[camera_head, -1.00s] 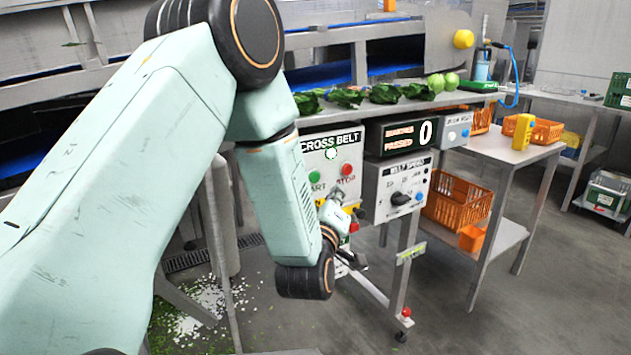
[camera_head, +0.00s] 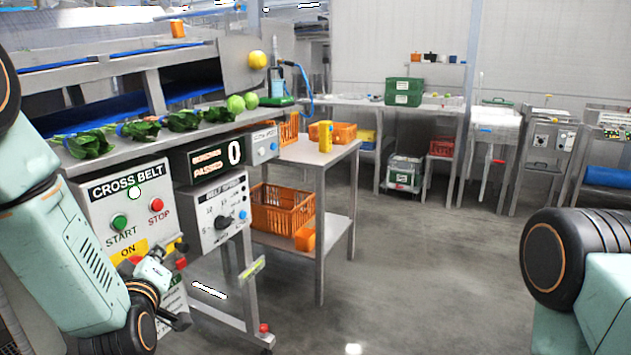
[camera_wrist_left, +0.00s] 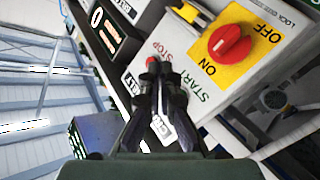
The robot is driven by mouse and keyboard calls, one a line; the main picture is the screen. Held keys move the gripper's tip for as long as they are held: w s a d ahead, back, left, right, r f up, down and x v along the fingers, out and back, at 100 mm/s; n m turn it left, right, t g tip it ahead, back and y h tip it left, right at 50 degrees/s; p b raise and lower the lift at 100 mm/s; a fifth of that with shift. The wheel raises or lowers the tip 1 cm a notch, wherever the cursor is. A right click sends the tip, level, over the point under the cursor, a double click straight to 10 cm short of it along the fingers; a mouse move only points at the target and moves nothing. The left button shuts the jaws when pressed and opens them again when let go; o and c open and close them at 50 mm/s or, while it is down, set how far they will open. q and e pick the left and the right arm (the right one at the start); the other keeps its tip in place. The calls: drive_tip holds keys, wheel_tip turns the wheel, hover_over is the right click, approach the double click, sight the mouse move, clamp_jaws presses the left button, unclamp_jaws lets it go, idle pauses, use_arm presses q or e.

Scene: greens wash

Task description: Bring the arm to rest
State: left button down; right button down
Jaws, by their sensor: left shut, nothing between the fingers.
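My left gripper (camera_wrist_left: 160,80) has its dark fingers together and empty in the left wrist view. Its tips overlap the red STOP button in that view; I cannot tell whether they touch it. In the head view my left arm hangs at the lower left, its wrist in front of the cross-belt panel (camera_head: 98,208). The gripper tips are hard to make out there. The red rotary switch (camera_wrist_left: 230,44) on its yellow plate shows in the left wrist view and is partly hidden by my wrist in the head view. My right gripper is out of view.
The belt-speed box (camera_head: 212,217) stands right of the panel, below leafy greens (camera_head: 140,130) on the ledge. A steel table (camera_head: 318,152) with orange crates (camera_head: 282,208) stands beyond. Part of my right arm shows at the right edge. The middle floor (camera_head: 420,270) is clear.

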use_arm(q)
drive_tip(key=s+d+f+m+g+h, duration=0.2)
drive_tip(key=s+d+f+m+g, duration=0.2)
drive_tip(key=s+f, duration=0.55)
drive_tip(key=s+d+f+m+g+h, duration=0.35)
drive_tip(key=s+f+g, duration=0.2)
drive_tip(key=f, duration=0.65)
drive_tip(key=s+d+f+m+g, duration=0.1)
drive_tip(key=s+f, duration=0.4)
drive_tip(key=s, duration=0.7)
drive_tip(key=s+d+f+m+g, duration=0.2)
drive_tip(key=s+f+g, duration=0.3)
drive_tip(key=s, duration=0.6)
drive_tip(key=shift+s+f+m, duration=0.15)
drive_tip(key=shift+s+m, duration=0.2)
drive_tip(key=shift+g, duration=0.25)
